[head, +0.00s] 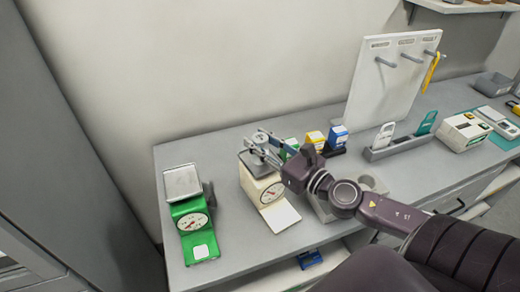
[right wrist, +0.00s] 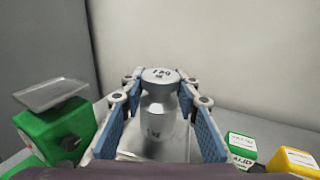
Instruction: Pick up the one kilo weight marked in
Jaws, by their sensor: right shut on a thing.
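The one kilo weight (right wrist: 158,120) is a silver metal cylinder with a narrow neck and a round knob; dark "1 KG" lettering and a smaller mark below it show on its top. My right gripper (head: 261,141) is shut on it, with a blue pad on either side in the right wrist view (right wrist: 160,105). The weight is upright, over the metal pan (head: 246,163) of the cream dial scale (head: 262,190). I cannot tell whether its base touches the pan. My left gripper is not in view.
A green dial scale (head: 192,222) with an empty pan stands to the left. Green, yellow and blue boxes (head: 338,136) stand behind my right wrist. A white pegboard (head: 392,85) and a grey rack (head: 393,147) are to the right.

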